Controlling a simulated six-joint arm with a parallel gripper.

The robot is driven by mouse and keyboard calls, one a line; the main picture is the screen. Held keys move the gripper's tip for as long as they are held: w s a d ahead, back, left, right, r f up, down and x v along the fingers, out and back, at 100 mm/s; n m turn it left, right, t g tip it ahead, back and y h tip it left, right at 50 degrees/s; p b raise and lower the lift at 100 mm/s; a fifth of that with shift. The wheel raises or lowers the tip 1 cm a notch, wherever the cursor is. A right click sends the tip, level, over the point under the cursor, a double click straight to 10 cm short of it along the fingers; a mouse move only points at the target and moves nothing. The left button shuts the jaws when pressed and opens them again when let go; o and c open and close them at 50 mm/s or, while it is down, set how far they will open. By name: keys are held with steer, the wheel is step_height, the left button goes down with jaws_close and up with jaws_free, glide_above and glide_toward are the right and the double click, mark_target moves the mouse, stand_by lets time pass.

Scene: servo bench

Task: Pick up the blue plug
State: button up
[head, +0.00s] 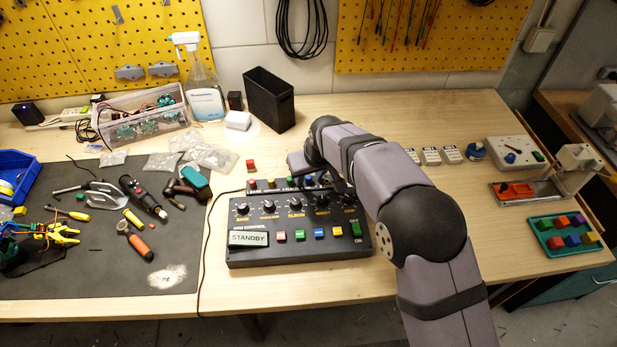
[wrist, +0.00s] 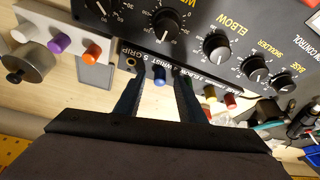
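The blue plug (wrist: 159,76) sits at the edge strip of the black control box (wrist: 225,22), beside the wrist label. My gripper (wrist: 160,78) reaches to that edge, with one dark finger on each side of the blue plug. The fingers are apart, and a gap shows between each finger and the plug. In the head view my arm comes in from the right over the box (head: 300,262), and it hides most of the fingers.
Green, yellow and red plugs stand along the same strip, right of my fingers in the wrist view. White, purple and orange knobs (wrist: 92,54) are at the upper left there. A black bin (head: 268,100) stands behind the box. A teal tray (head: 568,250) is at the right.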

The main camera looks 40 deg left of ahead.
mark_target(309, 178)
jaws_close()
steer(key=shift+r, duration=0.1)
step_height(309, 178, up, 12)
steer(key=w+d+f+p, duration=0.1)
steer(key=f+p, duration=0.1)
steer(key=d+f+m+p, duration=0.1)
steer(key=d+f+p, duration=0.1)
steer(key=w+d+f+m+p, duration=0.1)
steer(key=f+p, duration=0.1)
steer(key=shift+w+d+f+t, duration=0.1)
steer(key=shift+w+d+t, duration=0.1)
steer(key=shift+w+t, duration=0.1)
steer(key=shift+w+a+r+m+h, duration=0.2)
steer(key=shift+w+a+m+h, duration=0.2)
steer(key=shift+a+m, duration=0.1)
stand_by(0.7)
